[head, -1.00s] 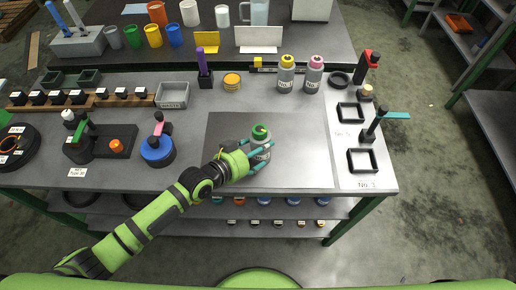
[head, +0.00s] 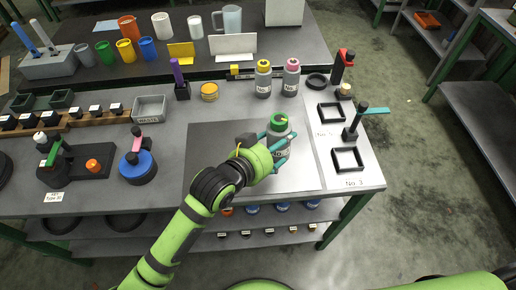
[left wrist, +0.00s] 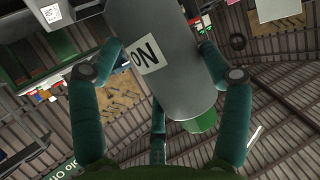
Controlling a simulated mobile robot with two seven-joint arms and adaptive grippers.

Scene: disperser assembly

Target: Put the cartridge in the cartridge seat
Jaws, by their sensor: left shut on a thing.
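My left gripper (head: 276,150) is shut on a grey bottle-shaped cartridge with a green cap (head: 281,118), over the dark mat (head: 215,140). In the left wrist view the cartridge (left wrist: 165,60) stands between the teal fingers, showing a white label with "NO" and its green cap (left wrist: 200,122). Its base is hidden in the head view, so I cannot tell whether it touches the mat. Two square black frames lie at the right, one upper (head: 331,113) and one lower (head: 347,160) with a "No 3" label; I cannot tell whether either is the cartridge seat. My right gripper is not in view.
A yellow-capped bottle (head: 263,80) and a pink-capped bottle (head: 291,78) stand behind the mat. A black post with a teal lever (head: 354,125) rises between the frames. A blue round device (head: 137,166) stands left.

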